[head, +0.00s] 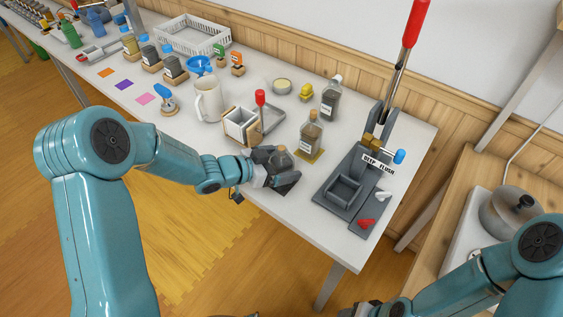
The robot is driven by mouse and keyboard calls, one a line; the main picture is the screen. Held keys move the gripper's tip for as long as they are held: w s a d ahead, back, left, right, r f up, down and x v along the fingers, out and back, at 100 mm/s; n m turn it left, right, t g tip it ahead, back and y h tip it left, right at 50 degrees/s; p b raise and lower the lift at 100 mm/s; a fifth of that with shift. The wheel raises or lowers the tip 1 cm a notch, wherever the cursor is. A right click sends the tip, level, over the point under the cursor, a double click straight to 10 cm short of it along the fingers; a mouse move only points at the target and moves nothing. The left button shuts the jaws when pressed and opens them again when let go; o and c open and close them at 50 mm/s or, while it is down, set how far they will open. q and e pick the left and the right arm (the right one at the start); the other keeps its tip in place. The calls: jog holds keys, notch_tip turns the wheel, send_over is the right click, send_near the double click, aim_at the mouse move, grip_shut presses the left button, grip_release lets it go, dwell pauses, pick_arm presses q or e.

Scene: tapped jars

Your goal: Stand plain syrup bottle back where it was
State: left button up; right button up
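My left gripper (281,172) is at the front edge of the white table (215,135). Its dark fingers are around a small brownish bottle (280,158), of which only the shoulder and neck show; its body and any label are hidden. A darker bottle (331,98) stands farther back. The labels are too small to read. My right arm is at the lower right, its gripper mostly cut off by the bottom edge.
A grey press (350,188) with a tall red-handled lever fills the table's right end. A white box (241,125), a grey tray (270,117) and a white jug (208,101) stand left of the bottles. A pot (510,215) is at the right.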

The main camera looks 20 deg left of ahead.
dwell(0.4)
pick_arm(q)
jog(key=shift+p+v, duration=1.9)
jog(key=shift+v, duration=2.15)
jog(key=v, duration=1.6)
jog(key=shift+r+p, duration=0.25)
jog(key=shift+p, duration=0.05)
jog(key=shift+w, duration=0.1)
